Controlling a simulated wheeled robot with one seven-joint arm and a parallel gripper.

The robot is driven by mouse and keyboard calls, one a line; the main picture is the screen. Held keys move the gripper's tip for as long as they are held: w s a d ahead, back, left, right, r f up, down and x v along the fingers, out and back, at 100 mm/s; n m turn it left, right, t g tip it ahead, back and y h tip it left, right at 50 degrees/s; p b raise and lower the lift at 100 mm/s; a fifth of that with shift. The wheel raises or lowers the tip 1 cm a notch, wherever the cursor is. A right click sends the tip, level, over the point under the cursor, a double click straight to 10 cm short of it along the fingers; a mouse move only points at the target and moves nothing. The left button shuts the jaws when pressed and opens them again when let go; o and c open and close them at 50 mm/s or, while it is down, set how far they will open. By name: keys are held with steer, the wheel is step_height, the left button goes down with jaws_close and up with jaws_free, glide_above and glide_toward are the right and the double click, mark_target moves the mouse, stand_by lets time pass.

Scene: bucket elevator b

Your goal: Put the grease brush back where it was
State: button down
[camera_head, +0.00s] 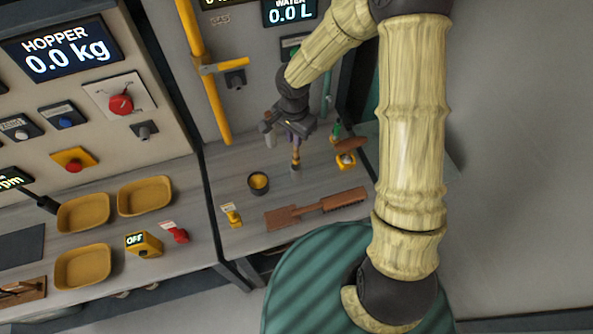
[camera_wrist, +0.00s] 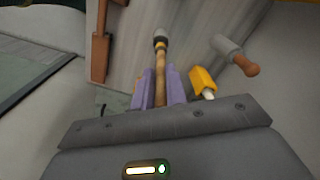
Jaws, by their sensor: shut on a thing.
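My gripper (camera_head: 296,138) is shut on a slim brush with a wooden handle, which I take to be the grease brush (camera_head: 296,158). The brush hangs roughly upright, its grey tip down over the grey worktop. In the wrist view the handle (camera_wrist: 160,85) sits between my purple fingers (camera_wrist: 160,88), with a dark collar and pale tip at its far end. I cannot tell whether the tip touches the worktop. A small dark cup with yellow contents (camera_head: 258,183) stands to the left of the brush tip, apart from it.
A brown wooden brush (camera_head: 315,207) lies in front on the worktop; it also shows in the wrist view (camera_wrist: 100,48). Yellow items stand at the left (camera_head: 232,215) and right (camera_head: 346,160). A brown-handled grey part (camera_wrist: 240,58) is nearby. Yellow trays (camera_head: 145,196) sit further left.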

steer(key=p, duration=0.1)
glide_above(295, 158)
step_height(295, 158, down, 5)
steer(key=shift+w+a+f, duration=0.15)
steer(key=shift+f, duration=0.3)
steer(key=shift+s+r, duration=0.1)
steer(key=shift+s, duration=0.1)
step_height(295, 158, down, 4)
steer(key=shift+w+f+p, duration=0.1)
steer(key=shift+w+p, duration=0.05)
steer(key=shift+p, duration=0.6)
steer(key=c, duration=1.4)
jaws_free()
